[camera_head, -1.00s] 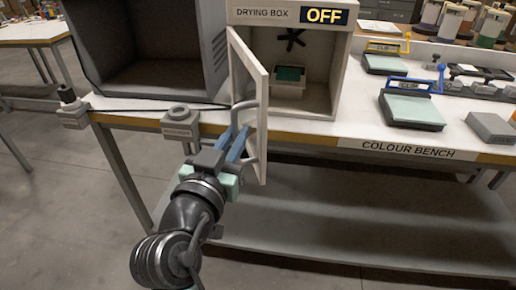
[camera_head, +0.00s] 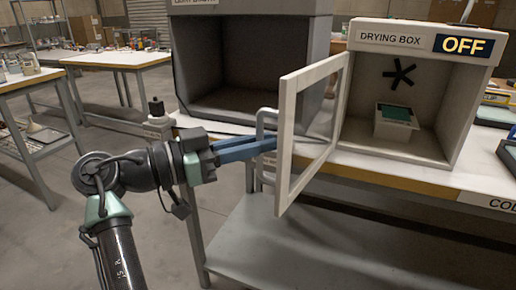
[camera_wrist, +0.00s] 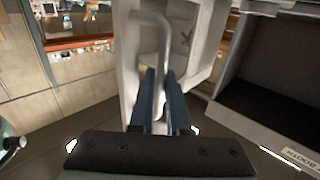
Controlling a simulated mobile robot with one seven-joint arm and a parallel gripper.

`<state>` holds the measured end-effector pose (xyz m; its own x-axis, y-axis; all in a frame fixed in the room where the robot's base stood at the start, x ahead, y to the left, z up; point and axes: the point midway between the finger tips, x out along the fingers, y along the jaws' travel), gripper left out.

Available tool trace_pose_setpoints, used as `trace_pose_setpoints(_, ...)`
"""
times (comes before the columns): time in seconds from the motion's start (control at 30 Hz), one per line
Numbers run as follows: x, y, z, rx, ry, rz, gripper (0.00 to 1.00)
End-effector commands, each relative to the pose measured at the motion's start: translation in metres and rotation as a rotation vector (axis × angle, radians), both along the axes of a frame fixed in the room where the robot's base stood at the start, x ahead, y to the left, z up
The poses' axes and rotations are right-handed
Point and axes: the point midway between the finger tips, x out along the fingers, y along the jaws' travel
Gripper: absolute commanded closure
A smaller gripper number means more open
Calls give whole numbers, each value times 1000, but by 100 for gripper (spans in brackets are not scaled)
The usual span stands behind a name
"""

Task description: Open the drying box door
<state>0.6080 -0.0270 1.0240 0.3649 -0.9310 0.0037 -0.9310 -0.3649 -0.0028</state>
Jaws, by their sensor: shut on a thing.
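The drying box (camera_head: 364,32) stands on the bench with its front uncovered; its sign reads OFF. Its framed door (camera_head: 287,140) is swung out to the left on the box's left side, standing out past the bench edge. My gripper (camera_head: 272,144) is shut on the door handle (camera_head: 262,121), a grey bar on the door's outer face. In the wrist view the blue fingers (camera_wrist: 161,95) lie on both sides of the handle (camera_wrist: 163,40). The fingertips are partly hidden by the handle in the head view.
Inside the box are a small white container (camera_head: 378,124) with a green top and a black fan (camera_head: 399,74). A dark open booth (camera_head: 250,8) stands left of the box, close to the door. Open floor lies left of the bench.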

Motion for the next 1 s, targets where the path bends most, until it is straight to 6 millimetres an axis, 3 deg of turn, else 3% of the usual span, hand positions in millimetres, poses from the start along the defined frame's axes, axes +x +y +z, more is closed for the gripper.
trace_pose_setpoints(0.5,1,-5,-1,3,2,-23,100)
trace_pose_setpoints(0.53,1,-5,-1,3,2,-23,82)
trace_pose_setpoints(0.7,1,-4,-1,3,2,-21,55)
trace_pose_setpoints(1.0,0,0,0,2,2,-18,55)
